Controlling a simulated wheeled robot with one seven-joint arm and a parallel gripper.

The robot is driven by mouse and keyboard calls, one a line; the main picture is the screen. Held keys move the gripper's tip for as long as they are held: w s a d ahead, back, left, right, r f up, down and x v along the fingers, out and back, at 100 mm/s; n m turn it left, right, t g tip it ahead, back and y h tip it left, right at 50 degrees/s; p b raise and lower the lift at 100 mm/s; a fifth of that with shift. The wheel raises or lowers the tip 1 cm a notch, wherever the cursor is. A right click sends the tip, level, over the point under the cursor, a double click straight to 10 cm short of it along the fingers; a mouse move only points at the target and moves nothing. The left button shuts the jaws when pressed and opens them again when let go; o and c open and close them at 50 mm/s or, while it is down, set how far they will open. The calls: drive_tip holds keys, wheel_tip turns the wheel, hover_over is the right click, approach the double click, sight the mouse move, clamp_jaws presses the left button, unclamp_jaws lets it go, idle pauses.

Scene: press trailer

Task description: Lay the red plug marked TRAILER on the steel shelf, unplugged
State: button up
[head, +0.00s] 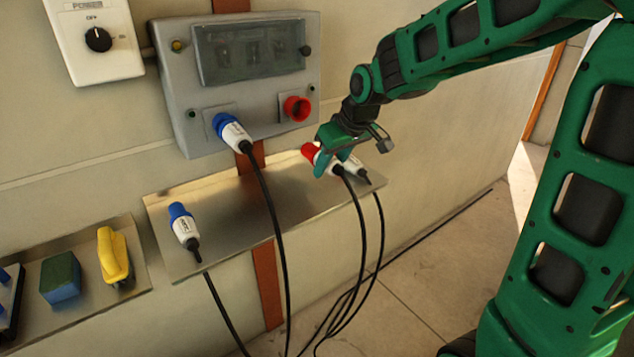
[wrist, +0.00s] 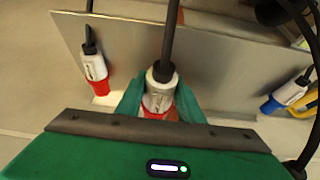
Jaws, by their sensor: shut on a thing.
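My gripper (head: 335,160) is shut on a red-tipped white plug (wrist: 158,98), at or just above the right part of the steel shelf (head: 285,197). Whether the plug touches the shelf is hard to tell. The fingers hide part of its body, and its label is not readable. Its black cable hangs over the shelf's front edge. A second red-tipped plug (wrist: 96,74) lies beside it on the shelf, apart from my fingers; its white body (head: 357,170) shows past my gripper in the head view. The red socket (head: 296,108) on the grey box is empty.
A blue plug (head: 230,131) sits in the grey box's (head: 180,80) left socket, its cable crossing the shelf. Another blue plug (head: 183,226) lies at the shelf's left end. A lower ledge holds a yellow object (head: 113,257) and a blue-green block (head: 60,279). The shelf's middle is mostly bare.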

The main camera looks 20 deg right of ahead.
sight(316, 190)
drive_tip(key=w, duration=0.1)
drive_tip(key=w+a, duration=0.1)
drive_tip(key=w, duration=0.1)
drive_tip(key=shift+x, duration=0.9)
drive_tip(key=shift+s+d+f, duration=0.1)
drive_tip(key=shift+f, duration=2.2)
drive_tip(key=shift+w+f, duration=0.25)
drive_tip(key=shift+f, duration=0.2)
drive_tip(key=shift+s+f, duration=0.1)
drive_tip(key=shift+f, duration=0.25)
